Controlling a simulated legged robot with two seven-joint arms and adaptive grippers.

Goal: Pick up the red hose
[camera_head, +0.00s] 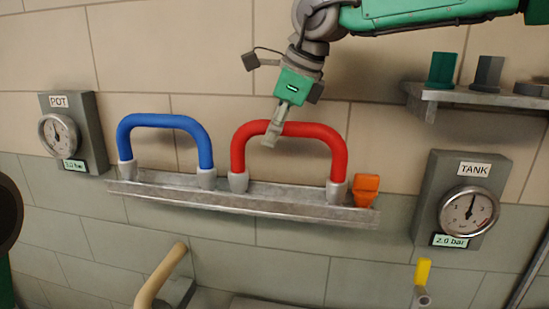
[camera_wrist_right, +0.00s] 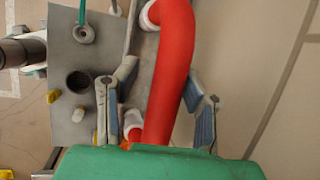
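The red hose (camera_head: 322,134) is an upside-down U, its two ends in grey fittings on a metal rail (camera_head: 285,204). My right gripper (camera_head: 275,134) comes down from above to the top of the hose, left of its middle. The gripper is open and the hose is still seated on the rail. My left gripper is not seen.
A blue hose (camera_head: 166,122) stands left of the red one on the same rail. An orange piece (camera_head: 366,188) sits at the rail's right end. POT (camera_head: 58,135) and TANK (camera_head: 469,208) gauges flank it. A shelf (camera_head: 460,98) with fittings is upper right.

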